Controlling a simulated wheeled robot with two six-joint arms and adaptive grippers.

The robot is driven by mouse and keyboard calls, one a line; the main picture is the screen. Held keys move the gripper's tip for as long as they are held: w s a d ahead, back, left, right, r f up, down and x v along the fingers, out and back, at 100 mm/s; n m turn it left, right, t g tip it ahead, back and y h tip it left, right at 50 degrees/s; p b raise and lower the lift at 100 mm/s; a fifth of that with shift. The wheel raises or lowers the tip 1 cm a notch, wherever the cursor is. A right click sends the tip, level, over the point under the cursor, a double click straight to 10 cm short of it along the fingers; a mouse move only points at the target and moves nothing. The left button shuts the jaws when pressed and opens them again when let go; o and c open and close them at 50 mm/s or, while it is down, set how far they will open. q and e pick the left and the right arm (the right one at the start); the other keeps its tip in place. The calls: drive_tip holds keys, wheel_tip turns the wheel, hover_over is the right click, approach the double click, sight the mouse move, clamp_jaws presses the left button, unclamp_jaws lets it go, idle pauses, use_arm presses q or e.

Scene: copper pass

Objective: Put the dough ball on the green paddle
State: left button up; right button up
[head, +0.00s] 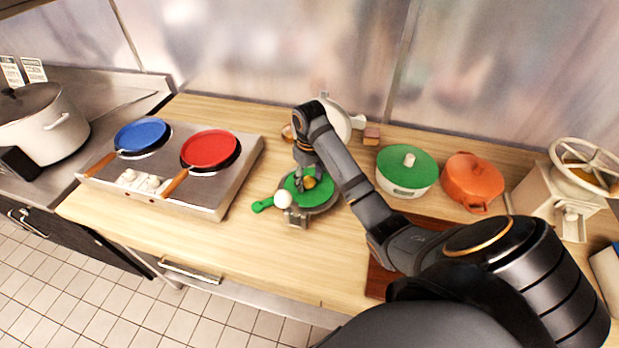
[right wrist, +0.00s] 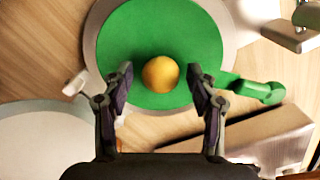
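The dough ball (right wrist: 160,73) is a round, yellow-orange ball. In the right wrist view it appears to rest on the round green paddle (right wrist: 120,45), a little off its middle. The paddle lies on a grey round plate, with its green handle (right wrist: 262,92) to the right. In the head view the ball (head: 309,183) and paddle (head: 292,184) show below my right gripper (head: 307,168). My right gripper (right wrist: 158,76) is open, with one finger on each side of the ball and a visible gap on both sides. My left gripper is not in view.
The burner unit (head: 210,192) with a blue pan (head: 142,135) and red pan (head: 209,149) stands left. A green-lidded pot (head: 406,168) and orange pot (head: 473,180) stand right. The front counter is clear.

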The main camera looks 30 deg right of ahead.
sight(310, 186)
drive_tip(key=shift+r, duration=0.5)
use_arm(q)
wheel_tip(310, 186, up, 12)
drive_tip(key=p, duration=1.1)
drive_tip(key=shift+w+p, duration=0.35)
drive_tip(key=shift+p, duration=0.05)
use_arm(e)
wheel_tip(310, 186, up, 12)
drive_tip(key=shift+f, duration=0.25)
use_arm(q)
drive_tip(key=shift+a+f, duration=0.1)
